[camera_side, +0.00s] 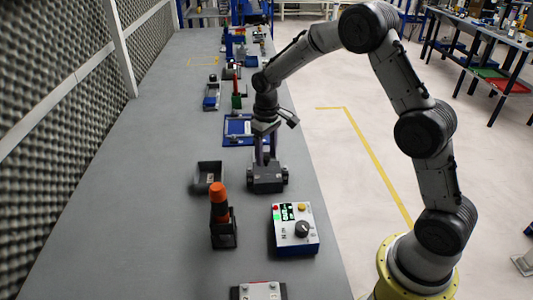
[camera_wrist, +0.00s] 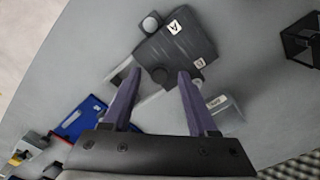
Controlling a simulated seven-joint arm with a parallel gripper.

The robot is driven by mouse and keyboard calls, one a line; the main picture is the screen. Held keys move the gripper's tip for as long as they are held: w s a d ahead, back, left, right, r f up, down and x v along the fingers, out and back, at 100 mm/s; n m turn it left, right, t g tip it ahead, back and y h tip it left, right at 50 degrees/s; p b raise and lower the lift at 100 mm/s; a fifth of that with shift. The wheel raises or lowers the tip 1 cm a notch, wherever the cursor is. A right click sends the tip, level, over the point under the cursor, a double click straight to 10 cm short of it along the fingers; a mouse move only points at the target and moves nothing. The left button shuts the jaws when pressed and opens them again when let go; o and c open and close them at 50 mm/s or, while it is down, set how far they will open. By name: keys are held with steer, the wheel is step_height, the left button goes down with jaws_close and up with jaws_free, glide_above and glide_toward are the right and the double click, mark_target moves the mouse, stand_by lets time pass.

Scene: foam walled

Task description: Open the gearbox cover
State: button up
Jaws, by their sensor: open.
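The gearbox (camera_side: 267,180) is a dark grey block on the grey bench, with a round dark boss on its side. I cannot make out the seam between cover and body. My gripper (camera_side: 265,160) points down just above the gearbox. In the wrist view its two purple fingers (camera_wrist: 159,75) are apart with nothing held between them, at the near edge of the gearbox. Whether a finger touches it is unclear.
An orange-topped tool in a black stand (camera_side: 223,238) and a control box (camera_side: 295,230) stand nearer the camera. A blue plate (camera_side: 236,131) lies behind. A foam wall (camera_side: 60,80) lines the left.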

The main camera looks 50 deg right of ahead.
steer(key=shift+f, duration=0.15)
jaws_close()
stand_by(1.4)
